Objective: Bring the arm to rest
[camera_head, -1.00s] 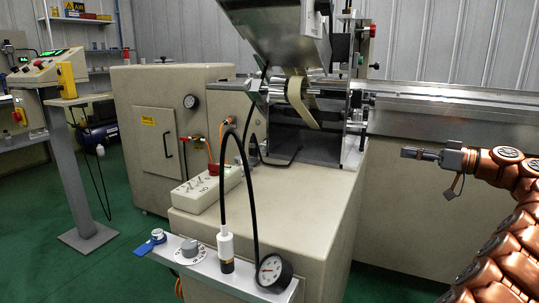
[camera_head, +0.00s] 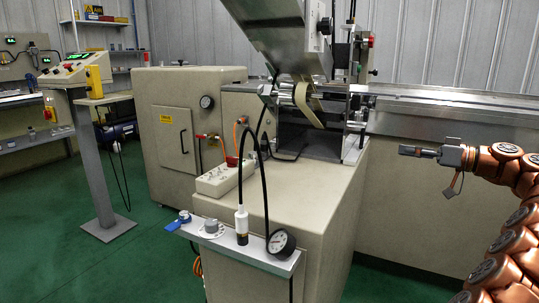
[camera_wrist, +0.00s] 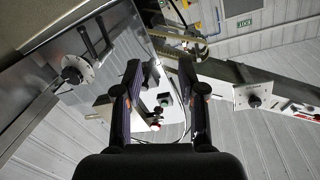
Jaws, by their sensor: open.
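My gripper (camera_head: 418,151) is at the right of the head view, on the end of my copper-coloured arm. It points left, toward the stick wrapper machine (camera_head: 310,190), and stands apart from it in front of the long metal bed. In the wrist view my gripper (camera_wrist: 162,78) has its two dark fingers spread, with nothing between them. Parts of the machine and the ribbed wall show beyond the fingers.
A metal hopper (camera_head: 285,35) rises above. A control stand (camera_head: 95,160) is at the left. Green floor (camera_head: 150,255) is clear at the front left.

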